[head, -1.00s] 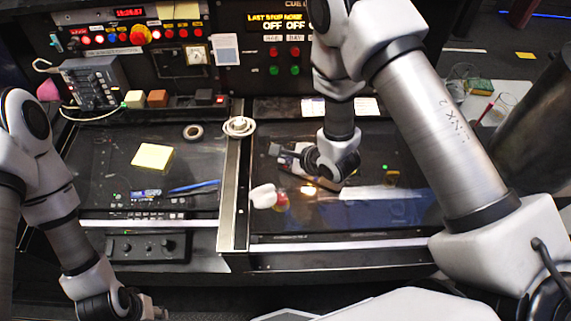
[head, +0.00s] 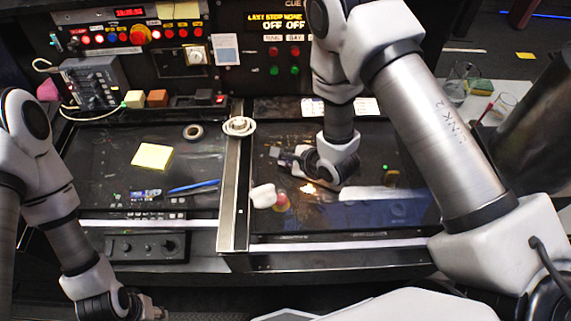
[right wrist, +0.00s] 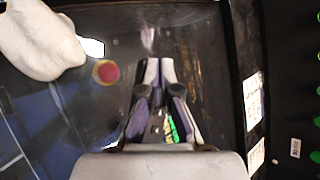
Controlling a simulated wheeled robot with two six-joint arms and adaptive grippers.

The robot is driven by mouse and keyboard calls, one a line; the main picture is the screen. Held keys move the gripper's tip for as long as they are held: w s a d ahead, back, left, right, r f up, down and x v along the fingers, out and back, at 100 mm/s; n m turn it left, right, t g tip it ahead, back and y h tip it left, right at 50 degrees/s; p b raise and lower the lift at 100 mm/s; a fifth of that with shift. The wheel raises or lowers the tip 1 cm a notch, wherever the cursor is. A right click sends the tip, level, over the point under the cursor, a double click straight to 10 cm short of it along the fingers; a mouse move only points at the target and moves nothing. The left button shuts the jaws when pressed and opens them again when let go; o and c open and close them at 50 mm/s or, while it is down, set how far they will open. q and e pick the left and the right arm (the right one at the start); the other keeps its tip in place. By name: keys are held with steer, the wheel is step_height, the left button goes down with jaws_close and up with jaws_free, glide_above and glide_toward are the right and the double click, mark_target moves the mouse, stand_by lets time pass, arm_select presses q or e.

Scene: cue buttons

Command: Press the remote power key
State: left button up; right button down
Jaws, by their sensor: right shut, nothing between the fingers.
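My right gripper (head: 277,153) is shut and empty, pointing left over the right-hand dark desk panel. In the right wrist view its closed fingers (right wrist: 160,68) sit over the dark surface, right of a red button with a yellow rim (right wrist: 106,72). That red button also shows in the head view (head: 281,202), below the gripper. I cannot clearly make out the remote or its power key; the right wrist and fingers cover part of the panel. My left gripper (head: 153,313) is at the bottom edge, partly cut off, its jaws unclear.
A white rounded object (head: 263,195) lies beside the red button. A metal divider (head: 233,190) carries a round white piece (head: 239,126). The left panel holds a yellow note pad (head: 152,156), blue pens (head: 193,187) and a tape ring (head: 193,132). A control console (head: 150,35) stands behind.

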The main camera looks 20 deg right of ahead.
steer(key=shift+f, duration=0.2)
steer(key=shift+r, duration=0.1)
steer(key=shift+r+p, duration=0.65)
steer(key=shift+p, duration=0.1)
step_height(320, 180, up, 5)
steer(key=p, duration=0.5)
steer(key=shift+r, duration=0.1)
stand_by(0.6)
